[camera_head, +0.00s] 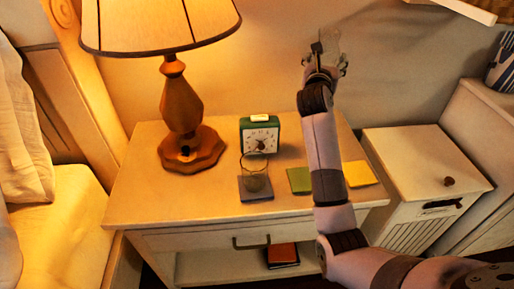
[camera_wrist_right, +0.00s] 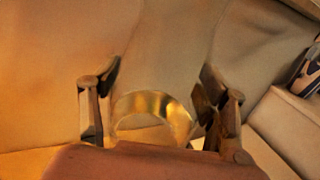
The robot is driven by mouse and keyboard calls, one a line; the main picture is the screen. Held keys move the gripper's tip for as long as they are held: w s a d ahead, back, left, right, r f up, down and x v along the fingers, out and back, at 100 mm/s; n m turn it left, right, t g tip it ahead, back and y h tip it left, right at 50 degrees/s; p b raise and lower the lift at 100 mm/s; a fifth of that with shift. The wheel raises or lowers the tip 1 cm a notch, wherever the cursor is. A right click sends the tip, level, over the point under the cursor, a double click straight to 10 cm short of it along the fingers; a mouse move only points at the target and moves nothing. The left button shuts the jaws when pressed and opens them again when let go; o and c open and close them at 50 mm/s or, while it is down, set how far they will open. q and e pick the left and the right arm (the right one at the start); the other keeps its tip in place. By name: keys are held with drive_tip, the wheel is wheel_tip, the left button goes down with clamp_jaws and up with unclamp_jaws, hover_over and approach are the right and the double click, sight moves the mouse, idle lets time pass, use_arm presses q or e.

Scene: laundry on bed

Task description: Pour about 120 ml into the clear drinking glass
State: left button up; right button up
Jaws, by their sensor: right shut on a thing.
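The clear drinking glass (camera_head: 255,170) stands upright on a dark square coaster (camera_head: 256,194) on the nightstand, in front of the green clock. I cannot tell from here how much liquid it holds. My right gripper (camera_head: 325,65) is raised above the back right of the nightstand, well away from the glass. It is shut on a clear vessel (camera_head: 331,41), which is faint against the wall. In the right wrist view, the vessel's shiny round rim (camera_wrist_right: 152,102) shows between the two fingers. Its contents cannot be made out. My left gripper is not in view.
A lamp (camera_head: 183,115) stands at the back left of the nightstand (camera_head: 150,205). A green clock (camera_head: 260,134) is behind the glass. Green (camera_head: 299,180) and yellow (camera_head: 360,174) notes lie to its right. A white cabinet (camera_head: 420,160) stands at right, a bed (camera_head: 60,220) at left.

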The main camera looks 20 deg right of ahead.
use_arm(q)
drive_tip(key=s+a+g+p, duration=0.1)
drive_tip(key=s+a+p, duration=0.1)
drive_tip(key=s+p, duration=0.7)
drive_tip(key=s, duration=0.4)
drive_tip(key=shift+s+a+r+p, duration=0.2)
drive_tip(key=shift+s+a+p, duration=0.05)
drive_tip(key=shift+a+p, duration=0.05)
use_arm(e)
drive_tip(key=s+a+f+n+t+y, duration=0.3)
drive_tip(key=s+a+f+n+y, duration=0.5)
drive_tip(key=s+a+f+y, duration=0.4)
drive_tip(key=s+a+f, duration=0.2)
drive_tip(key=s, duration=0.1)
drive_tip(key=shift+t, duration=0.3)
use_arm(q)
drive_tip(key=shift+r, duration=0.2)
use_arm(e)
drive_tip(key=shift+a+r+n, duration=0.15)
drive_tip(key=shift+r+n, duration=0.05)
drive_tip(key=shift+n, duration=0.3)
